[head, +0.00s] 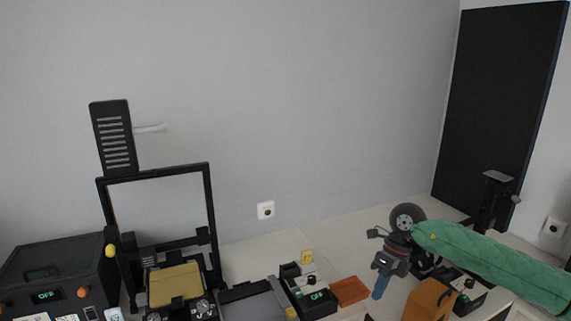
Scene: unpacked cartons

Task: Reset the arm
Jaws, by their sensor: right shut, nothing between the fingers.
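My right arm (490,263) comes in from the right in a green sleeve, with a dark round wrist joint. My right gripper (380,288) hangs from it, pointing down over the light table. Its blue fingertips are together with nothing between them. It is to the right of the orange tray and left of the orange box. My left gripper is not in view.
A black frame machine (211,200) with a tan plate (175,285) stands at left, beside a black box (90,262) reading OFF. An orange tray (349,290) lies mid-table. An orange box (425,300) stands near my right gripper. A dark panel (497,100) stands behind at right.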

